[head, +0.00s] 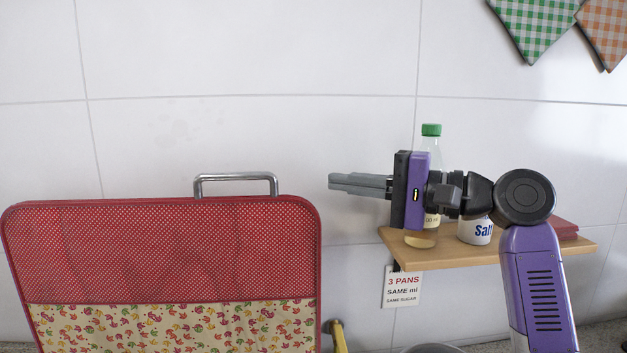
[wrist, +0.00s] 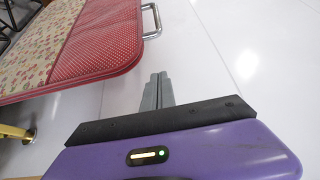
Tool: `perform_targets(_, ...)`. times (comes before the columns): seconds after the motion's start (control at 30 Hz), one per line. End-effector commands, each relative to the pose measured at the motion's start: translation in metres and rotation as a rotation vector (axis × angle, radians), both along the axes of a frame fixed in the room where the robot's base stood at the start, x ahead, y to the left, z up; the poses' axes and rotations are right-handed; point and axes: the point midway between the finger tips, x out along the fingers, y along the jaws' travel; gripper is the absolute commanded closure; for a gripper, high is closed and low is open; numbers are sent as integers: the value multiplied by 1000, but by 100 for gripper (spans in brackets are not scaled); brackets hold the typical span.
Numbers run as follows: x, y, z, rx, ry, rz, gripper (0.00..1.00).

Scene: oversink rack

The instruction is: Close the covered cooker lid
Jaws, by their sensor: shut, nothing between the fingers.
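The cooker lid (head: 165,245) stands raised and roughly upright at the left in the head view, with a red dotted cover, a patterned lower band and a metal handle (head: 236,178) on its top edge. In the wrist view the lid (wrist: 105,45) fills the upper left, and its handle (wrist: 151,20) sticks out from its edge. My gripper (head: 332,181) is shut and empty. In the head view its fingertips point left, just right of the lid's upper right corner and near handle height. It looks apart from the lid. The wrist view shows the closed fingers (wrist: 159,78) right of the lid.
A wooden shelf (head: 470,254) behind my arm holds a green-capped bottle (head: 431,132), a salt jar (head: 474,232) and a red item (head: 563,229). A paper sign (head: 402,287) hangs below it. Checked cloths (head: 537,25) hang upper right. The wall above the lid is clear.

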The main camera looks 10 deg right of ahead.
Motion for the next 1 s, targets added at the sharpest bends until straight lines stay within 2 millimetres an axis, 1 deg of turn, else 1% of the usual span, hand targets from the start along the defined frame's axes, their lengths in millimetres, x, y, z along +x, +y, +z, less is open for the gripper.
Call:
perform_targets(0.17,14,23,2,-2,0,3,100)
perform_targets(0.3,29,45,2,-1,1,1,100)
perform_targets(0.57,52,80,0,-1,0,0,100)
perform_targets(0.8,26,85,1,-1,-4,-2,100)
perform_targets(1.0,14,87,0,-1,-3,-3,100)
